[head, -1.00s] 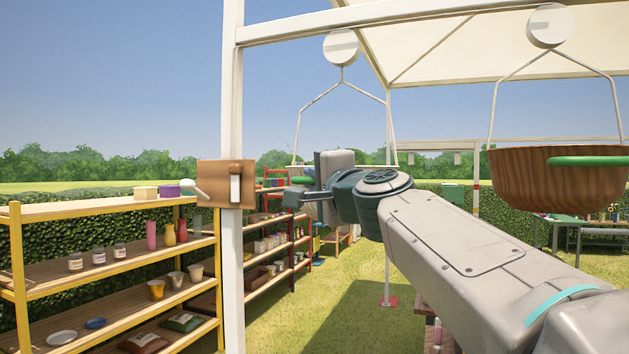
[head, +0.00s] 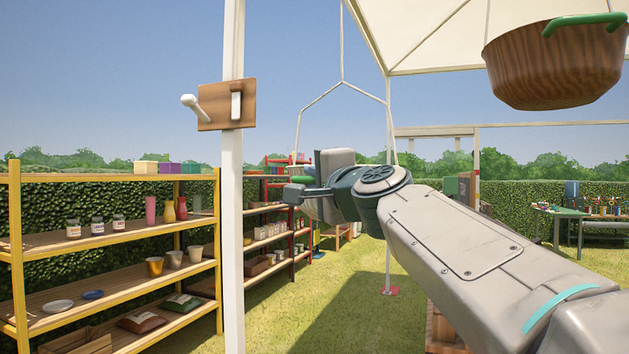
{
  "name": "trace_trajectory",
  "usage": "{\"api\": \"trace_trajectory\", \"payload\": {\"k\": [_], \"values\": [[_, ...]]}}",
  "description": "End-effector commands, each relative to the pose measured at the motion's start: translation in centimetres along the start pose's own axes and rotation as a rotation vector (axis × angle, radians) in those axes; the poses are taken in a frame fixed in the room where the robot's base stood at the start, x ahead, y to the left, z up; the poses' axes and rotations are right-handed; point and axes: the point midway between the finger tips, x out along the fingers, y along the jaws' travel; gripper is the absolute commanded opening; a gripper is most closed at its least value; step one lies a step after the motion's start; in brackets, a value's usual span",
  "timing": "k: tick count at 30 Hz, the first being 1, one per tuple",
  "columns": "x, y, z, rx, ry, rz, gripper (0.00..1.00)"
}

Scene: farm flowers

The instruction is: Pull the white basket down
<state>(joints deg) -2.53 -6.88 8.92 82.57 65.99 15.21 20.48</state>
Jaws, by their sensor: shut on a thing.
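The white basket (head: 328,211) hangs by white wires (head: 342,88) from a cord that runs out of the top of the head view. Most of the basket is hidden behind my gripper and arm; a pale part shows under the gripper. My gripper (head: 312,189) is at the basket's rim, where a bit of green handle shows, and is shut on it. The exact contact is hidden.
A brown basket (head: 555,70) with a green handle hangs high at right, above my arm. A white post (head: 232,215) carries a wooden board with a peg (head: 226,105). Yellow shelves (head: 110,245) with pots stand at left. Grass is open at centre.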

Motion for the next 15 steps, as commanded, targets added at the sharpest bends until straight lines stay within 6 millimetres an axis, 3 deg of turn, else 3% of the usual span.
{"api": "trace_trajectory", "payload": {"k": [1, 15], "values": [[-0.2, 2.2, 0.3, 0.001, -0.001, 0.002, 0.0], [-1.5, 11.5, 1.4, -0.001, -0.001, 0.002, 0.0]]}}
